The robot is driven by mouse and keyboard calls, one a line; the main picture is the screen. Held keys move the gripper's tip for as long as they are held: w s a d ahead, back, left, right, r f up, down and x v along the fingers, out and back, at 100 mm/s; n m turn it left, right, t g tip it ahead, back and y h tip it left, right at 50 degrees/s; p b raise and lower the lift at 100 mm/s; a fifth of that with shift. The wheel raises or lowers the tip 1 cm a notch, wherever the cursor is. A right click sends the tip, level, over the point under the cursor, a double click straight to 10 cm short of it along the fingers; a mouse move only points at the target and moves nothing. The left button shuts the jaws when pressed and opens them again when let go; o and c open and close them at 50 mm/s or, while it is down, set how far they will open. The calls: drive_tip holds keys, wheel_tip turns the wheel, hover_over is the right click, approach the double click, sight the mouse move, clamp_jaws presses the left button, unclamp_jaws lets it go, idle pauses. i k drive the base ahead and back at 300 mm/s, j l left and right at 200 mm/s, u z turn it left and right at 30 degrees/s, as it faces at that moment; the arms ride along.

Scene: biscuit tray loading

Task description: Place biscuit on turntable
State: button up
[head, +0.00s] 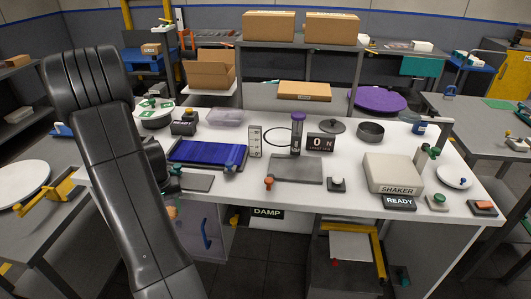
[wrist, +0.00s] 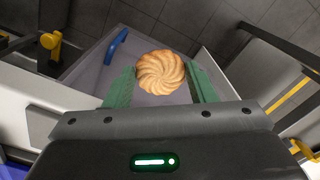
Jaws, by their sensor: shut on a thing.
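A round golden biscuit (wrist: 161,72) with a swirled top shows in the wrist view. My gripper (wrist: 162,80) is shut on it, with one green finger on each side. The biscuit is above the pale bin-like space at the front of the bench. In the head view my arm hides most of the gripper, and a small tan patch at the arm's right edge may be the biscuit. I cannot tell which is the turntable.
The white bench (head: 225,196) carries a blue tray (head: 200,153), a grey plate (head: 294,169), a dark pan (head: 370,131) and a shaker box (head: 392,172). Cardboard boxes stand behind. A DAMP sign (head: 267,213) hangs below the bench edge.

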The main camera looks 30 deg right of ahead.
sight(454, 173)
drive_tip(key=k+l, duration=0.2)
drive_tip(key=l, duration=0.15)
drive_tip(key=k+l+z, duration=0.15)
drive_tip(key=k+l, duration=0.3)
drive_tip(key=l, duration=0.25)
drive_tip(key=k+l+z, duration=0.15)
drive_tip(key=l, duration=0.2)
drive_tip(key=k+l, duration=0.25)
drive_tip(key=l, duration=0.15)
drive_tip(key=k+l+z, duration=0.1)
drive_tip(key=l, duration=0.3)
drive_tip(key=k+l+z, duration=0.1)
drive_tip(key=k+l, duration=0.15)
drive_tip(key=l, duration=0.15)
drive_tip(key=k+l, duration=0.15)
drive_tip(key=l, duration=0.25)
drive_tip(key=z, duration=0.05)
